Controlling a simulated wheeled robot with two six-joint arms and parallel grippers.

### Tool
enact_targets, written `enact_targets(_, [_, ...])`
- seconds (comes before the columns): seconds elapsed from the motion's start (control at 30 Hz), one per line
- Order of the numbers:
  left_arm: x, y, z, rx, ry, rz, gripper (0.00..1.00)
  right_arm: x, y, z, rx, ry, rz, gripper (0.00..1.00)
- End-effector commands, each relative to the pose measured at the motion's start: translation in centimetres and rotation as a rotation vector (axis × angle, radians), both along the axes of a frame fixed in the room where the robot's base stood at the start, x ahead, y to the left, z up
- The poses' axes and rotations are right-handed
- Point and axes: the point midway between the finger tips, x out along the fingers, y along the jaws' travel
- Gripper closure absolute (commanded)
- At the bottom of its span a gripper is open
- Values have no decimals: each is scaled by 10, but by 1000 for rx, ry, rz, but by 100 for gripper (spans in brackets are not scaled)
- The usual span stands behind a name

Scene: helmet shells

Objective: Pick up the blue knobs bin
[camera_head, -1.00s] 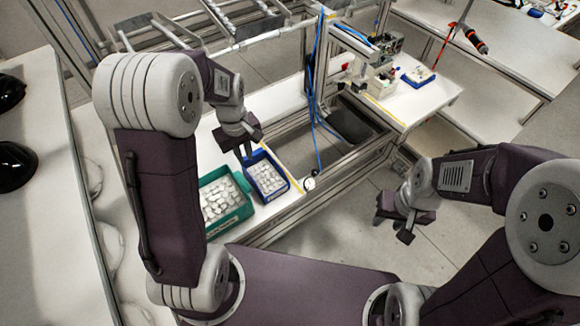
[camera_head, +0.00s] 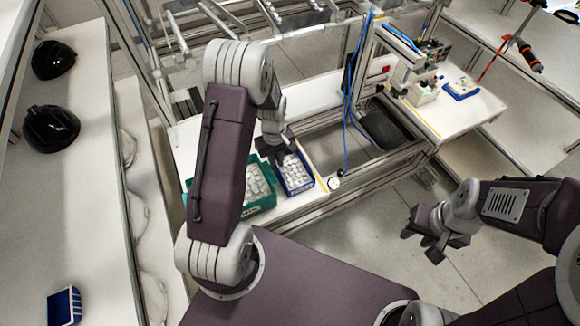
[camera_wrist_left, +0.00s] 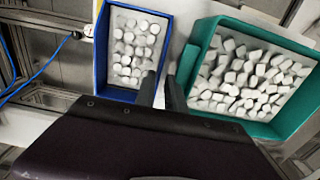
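The blue bin (camera_head: 309,184) holds white knobs and stands on the white bench beside a green bin in the head view. It also shows in the left wrist view (camera_wrist_left: 100,50). My left gripper (camera_head: 283,147) is at the blue bin. In the left wrist view its fingers (camera_wrist_left: 161,85) point at the bin's right wall, one on the inner side and one towards the green bin. A narrow gap shows between them; whether they grip the wall is unclear. My right gripper (camera_head: 422,244) is open and empty over the floor, away from the bench.
The green bin (camera_head: 262,208), full of white pieces, stands close beside the blue bin. A blue cable (camera_head: 347,120) and metal frame posts rise right of it. Black helmet shells (camera_head: 50,128) and another blue bin (camera_head: 65,305) lie on the left table. A small blue tray (camera_head: 461,92) is back right.

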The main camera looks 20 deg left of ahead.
Motion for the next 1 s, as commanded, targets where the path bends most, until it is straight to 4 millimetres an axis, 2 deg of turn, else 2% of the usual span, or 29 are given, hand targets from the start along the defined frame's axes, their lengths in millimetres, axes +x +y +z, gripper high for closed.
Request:
enact_targets(0.1, [0, 0, -14, 0, 0, 0, 85, 0, 0, 2, 0, 0, 0, 64])
enact_targets(0.33, [1, 0, -18, 1, -2, 0, 85, 0, 0, 2, 0, 0, 0, 64])
enact_targets(0.4, [1, 0, -18, 1, -2, 0, 100, 0, 0, 2, 0, 0, 0, 64])
enact_targets(1.0, [1, 0, -17, 0, -3, 0, 100, 0, 0, 2, 0, 0, 0, 64])
